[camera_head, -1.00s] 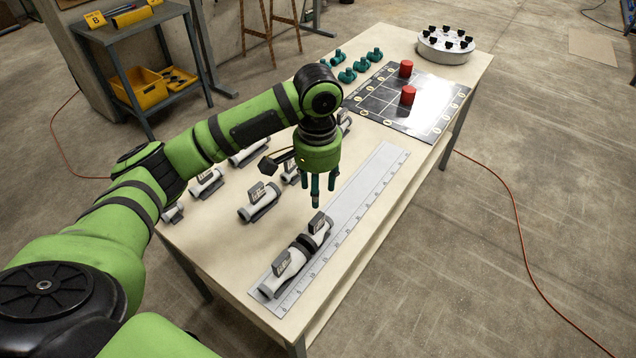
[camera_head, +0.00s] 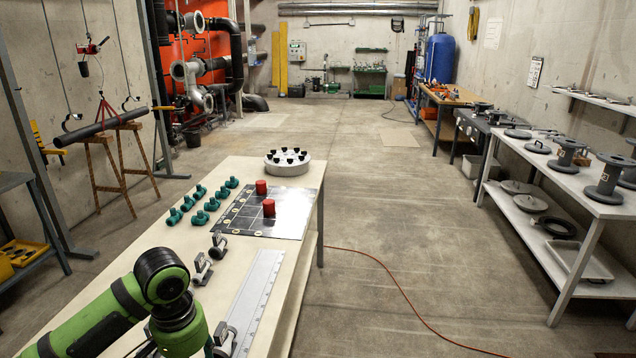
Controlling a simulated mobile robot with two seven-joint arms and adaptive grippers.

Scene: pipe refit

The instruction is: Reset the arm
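My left arm (camera_head: 110,320) is green with black joints and comes in from the lower left over the near end of the table. My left gripper (camera_head: 210,346) is at the bottom edge of the picture. Only a small part of its fingers shows, so I cannot tell whether it is open or shut. Nothing is visibly held, but its lower part is cut off. My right arm and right gripper are not in view.
The floor (camera_head: 415,230) to the right is mostly clear.

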